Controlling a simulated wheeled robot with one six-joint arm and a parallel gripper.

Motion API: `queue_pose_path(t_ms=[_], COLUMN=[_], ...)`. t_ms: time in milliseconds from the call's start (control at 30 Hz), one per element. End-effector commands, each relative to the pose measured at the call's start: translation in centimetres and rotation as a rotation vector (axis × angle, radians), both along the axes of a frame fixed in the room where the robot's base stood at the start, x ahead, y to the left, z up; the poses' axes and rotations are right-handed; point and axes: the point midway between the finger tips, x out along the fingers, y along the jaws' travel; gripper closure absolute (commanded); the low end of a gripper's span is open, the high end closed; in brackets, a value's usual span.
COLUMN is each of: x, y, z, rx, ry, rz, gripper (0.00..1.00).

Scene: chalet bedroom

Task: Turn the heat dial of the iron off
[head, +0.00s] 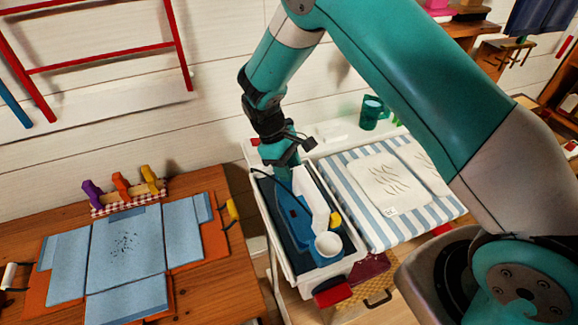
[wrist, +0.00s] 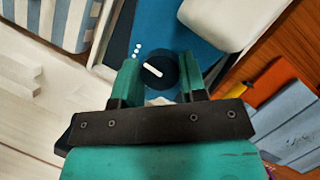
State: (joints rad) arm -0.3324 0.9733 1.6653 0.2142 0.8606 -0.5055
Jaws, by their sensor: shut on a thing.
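The iron (head: 292,212) is blue and white and rests in a white-rimmed holder (head: 349,262) with a dark inside, at the end of the ironing board. In the wrist view its blue top (wrist: 190,30) carries a round dark heat dial (wrist: 158,72) with a white pointer line. The line slants from upper left to lower right. Small white dots are printed on the blue, up and left of the dial. My gripper (wrist: 157,78) is shut on the dial, one teal finger on each side. In the head view my gripper (head: 284,172) points down at the iron's back end and hides the dial.
A striped ironing board (head: 343,177) with folded white cloths lies to the right. A green mug (head: 371,112) stands behind it. A white cup-like part (head: 328,245) sits at the iron's front.

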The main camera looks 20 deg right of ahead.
Motion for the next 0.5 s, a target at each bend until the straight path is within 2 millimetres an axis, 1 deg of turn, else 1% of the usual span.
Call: queue_pose_path(t_ms=[200, 500], x=[-0.05, -0.04], y=[0.08, 0.08], z=[0.11, 0.07], rx=[0.000, 0.000], ry=[0.000, -0.001], rz=[0.154, 0.273], gripper=[0.85, 0.85])
